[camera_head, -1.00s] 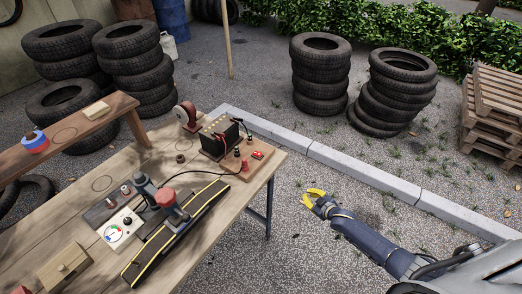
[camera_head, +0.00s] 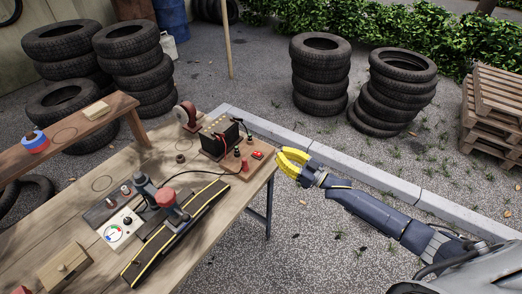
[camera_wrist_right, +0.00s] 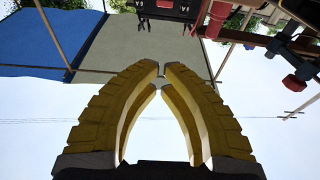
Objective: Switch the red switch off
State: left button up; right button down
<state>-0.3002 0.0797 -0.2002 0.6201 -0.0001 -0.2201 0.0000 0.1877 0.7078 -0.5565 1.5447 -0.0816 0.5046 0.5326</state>
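The red switch (camera_head: 258,154) is a small red piece on the wooden board (camera_head: 241,175) at the table's right end, just right of the black battery (camera_head: 219,136). My right gripper (camera_head: 279,159) has yellow fingers and hovers just right of the board, beside the switch and apart from it. In the right wrist view its fingertips (camera_wrist_right: 161,68) come together with only a thin gap and nothing held. Dark and red parts show at that view's top, but I cannot tell which is the switch. My left gripper is not in view.
A red-topped device (camera_head: 165,197) and a dial box (camera_head: 119,229) stand on the wooden table (camera_head: 91,182). A red and a black terminal stand near the switch, with a cable running left. Tyre stacks (camera_head: 320,75) and a kerb (camera_head: 347,172) lie beyond.

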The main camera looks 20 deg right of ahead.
jog(key=r, duration=0.2)
send_over(261, 155)
jog(key=shift+w+a+f, duration=0.2)
jog(key=shift+w+a, duration=0.2)
jog(key=shift+s+d+f, duration=0.15)
jog(key=shift+s+f, duration=0.05)
jog(key=shift+f, duration=0.45)
jog(key=shift+s+d+f, duration=0.15)
jog(key=shift+f, duration=0.45)
jog(key=shift+s+f, duration=0.1)
jog(key=shift+f, duration=0.7)
jog(key=shift+d, duration=0.15)
